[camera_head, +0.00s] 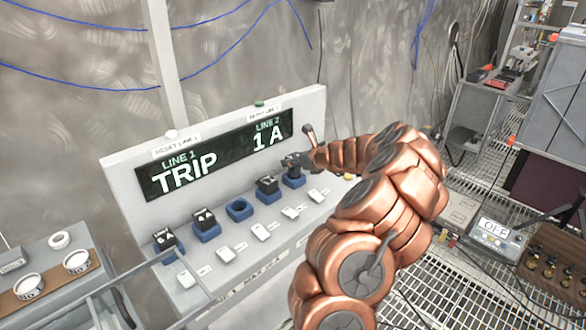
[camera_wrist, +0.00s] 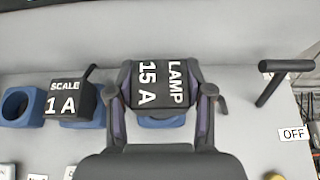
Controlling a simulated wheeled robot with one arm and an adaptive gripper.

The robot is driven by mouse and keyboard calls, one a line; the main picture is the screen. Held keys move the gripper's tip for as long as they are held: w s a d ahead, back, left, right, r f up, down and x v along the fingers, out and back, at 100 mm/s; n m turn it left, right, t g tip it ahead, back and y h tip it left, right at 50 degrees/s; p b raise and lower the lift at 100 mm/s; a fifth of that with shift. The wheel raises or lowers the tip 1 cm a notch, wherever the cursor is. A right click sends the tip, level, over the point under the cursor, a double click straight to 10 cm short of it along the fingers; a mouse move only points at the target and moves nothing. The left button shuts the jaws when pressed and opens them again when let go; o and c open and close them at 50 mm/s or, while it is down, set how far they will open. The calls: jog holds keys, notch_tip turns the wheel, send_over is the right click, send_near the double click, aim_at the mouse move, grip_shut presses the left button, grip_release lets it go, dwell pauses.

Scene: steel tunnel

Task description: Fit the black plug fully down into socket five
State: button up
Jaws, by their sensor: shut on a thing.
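A black plug (camera_wrist: 160,84) marked "LAMP 15 A" sits between the two fingers of my gripper (camera_wrist: 163,98), which is shut on it. A blue socket (camera_wrist: 162,122) shows just under the plug's near edge. In the head view my gripper (camera_head: 299,160) is over the rightmost blue socket (camera_head: 293,181), fifth from the left in the row. I cannot tell how deep the plug is in it. The neighbouring socket to the left holds a black plug (camera_wrist: 70,101) marked "SCALE 1 A", also in the head view (camera_head: 267,184).
An empty blue socket (camera_head: 239,209) is mid-row; two plugged sockets (camera_head: 205,222) (camera_head: 165,243) are further left. White switches (camera_head: 261,231) line the front. The display (camera_head: 215,155) reads "LINE 1 TRIP, LINE 2 1 A". A black T-shaped handle (camera_wrist: 285,80) stands right of my gripper.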

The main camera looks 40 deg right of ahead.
aim_at(298, 168)
jog(key=shift+a+f, duration=0.1)
jog(key=shift+f, duration=1.65)
jog(key=o, duration=1.3)
jog(key=shift+o, duration=0.2)
